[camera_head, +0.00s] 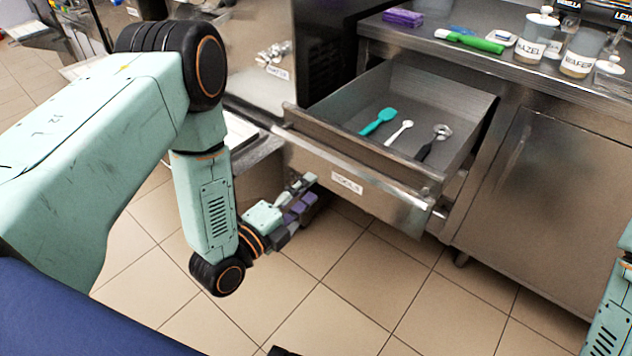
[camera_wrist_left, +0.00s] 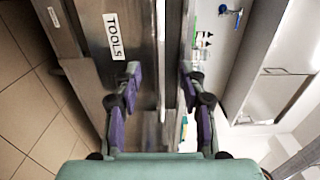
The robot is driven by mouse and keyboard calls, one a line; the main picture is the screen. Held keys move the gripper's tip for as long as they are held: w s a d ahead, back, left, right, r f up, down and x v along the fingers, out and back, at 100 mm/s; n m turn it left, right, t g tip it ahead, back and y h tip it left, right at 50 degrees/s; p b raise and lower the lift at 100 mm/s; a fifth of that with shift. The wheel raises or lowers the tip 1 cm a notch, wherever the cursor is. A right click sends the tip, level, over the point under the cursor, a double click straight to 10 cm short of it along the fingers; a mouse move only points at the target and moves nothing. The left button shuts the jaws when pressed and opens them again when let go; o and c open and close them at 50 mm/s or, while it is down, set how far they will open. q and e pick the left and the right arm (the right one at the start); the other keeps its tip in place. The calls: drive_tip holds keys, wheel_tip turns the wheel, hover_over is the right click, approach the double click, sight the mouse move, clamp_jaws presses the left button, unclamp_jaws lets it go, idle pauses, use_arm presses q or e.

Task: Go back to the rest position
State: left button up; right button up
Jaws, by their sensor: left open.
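My left gripper (camera_head: 306,188) is beside the left part of the front of the open drawer (camera_head: 345,178), which is labelled TOOLS. In the left wrist view the two fingers of the gripper (camera_wrist_left: 160,92) are spread with nothing held between them. I cannot tell whether a finger touches the drawer. My right gripper is out of view; only a piece of my right arm shows at the right edge.
In the drawer lie a teal spatula (camera_head: 378,121), a white spoon (camera_head: 399,132) and a dark-handled scoop (camera_head: 433,142). The steel counter (camera_head: 425,45) bears labelled jars (camera_head: 535,38), a green-handled tool (camera_head: 470,41) and a purple item (camera_head: 403,17).

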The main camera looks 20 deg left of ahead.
use_arm(q)
drive_tip(key=shift+s, duration=0.2)
idle(0.4)
drive_tip(key=s+a+f+n+g+y, duration=0.2)
drive_tip(key=s+f+n+g+y, duration=0.2)
drive_tip(key=s+f+n+g, duration=0.7)
drive_tip(key=s+a+f+n+g+y, duration=0.1)
drive_tip(key=s+n, duration=0.4)
drive_tip(key=s, duration=0.5)
drive_tip(key=s+a+f+n+g+y, duration=0.1)
drive_tip(key=s+f+n+g, duration=0.2)
drive_tip(key=s, duration=0.6)
drive_tip(key=n+g, duration=0.2)
drive_tip(key=n, duration=0.1)
drive_tip(key=shift+s+f, duration=0.3)
drive_tip(key=shift+s, duration=0.1)
